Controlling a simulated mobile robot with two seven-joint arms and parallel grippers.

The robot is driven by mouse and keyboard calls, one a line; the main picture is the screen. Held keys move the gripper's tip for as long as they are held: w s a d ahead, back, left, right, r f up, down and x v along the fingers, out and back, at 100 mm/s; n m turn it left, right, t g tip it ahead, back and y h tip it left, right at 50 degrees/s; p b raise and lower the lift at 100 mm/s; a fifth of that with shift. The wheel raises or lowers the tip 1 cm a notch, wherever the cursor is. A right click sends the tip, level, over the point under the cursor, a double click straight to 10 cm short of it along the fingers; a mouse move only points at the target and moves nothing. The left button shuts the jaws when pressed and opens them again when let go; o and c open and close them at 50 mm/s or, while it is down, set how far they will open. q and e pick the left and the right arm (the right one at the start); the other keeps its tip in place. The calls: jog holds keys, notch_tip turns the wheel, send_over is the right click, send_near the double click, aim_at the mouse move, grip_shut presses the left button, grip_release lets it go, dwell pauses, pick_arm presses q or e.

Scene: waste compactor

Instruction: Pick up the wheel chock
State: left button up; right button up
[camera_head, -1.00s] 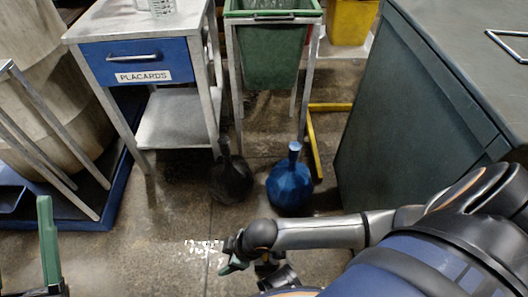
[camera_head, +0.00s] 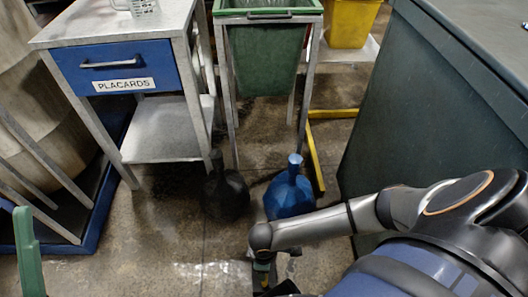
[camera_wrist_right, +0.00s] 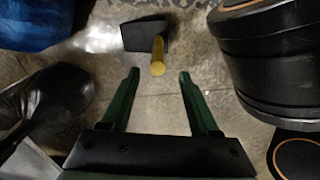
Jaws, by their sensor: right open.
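The wheel chock (camera_wrist_right: 145,36), a dark block with a yellow handle (camera_wrist_right: 158,56) pointing toward the gripper, lies on the floor in the right wrist view. My right gripper (camera_wrist_right: 158,76) has its two green fingers apart and nothing between them. The handle's near end is just ahead of the fingertips, roughly centred on the gap, apart from them. In the head view my right gripper (camera_head: 264,276) is low over the floor, partly covered by my arm, and I cannot make out the chock there. One green finger of my left gripper (camera_head: 28,250) shows at the lower left edge; its other finger is out of view.
A blue round-bodied bottle (camera_head: 290,194) and a black one (camera_head: 227,194) stand beyond the right gripper. A placards table (camera_head: 168,130), a green bin (camera_head: 266,60) and a yellow floor frame (camera_head: 316,160) are behind. A dark cabinet (camera_head: 420,130) bounds the right.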

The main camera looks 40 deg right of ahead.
jog(key=f+b, duration=0.1)
jog(key=f, duration=0.1)
jog(key=f+b, duration=0.2)
jog(key=f, duration=0.1)
jog(key=shift+w+d+f+b, duration=0.1)
jog(key=shift+d+b, duration=0.1)
jog(key=shift+b, duration=0.1)
jog(key=shift+c, duration=0.2)
grip_shut()
dwell(0.9)
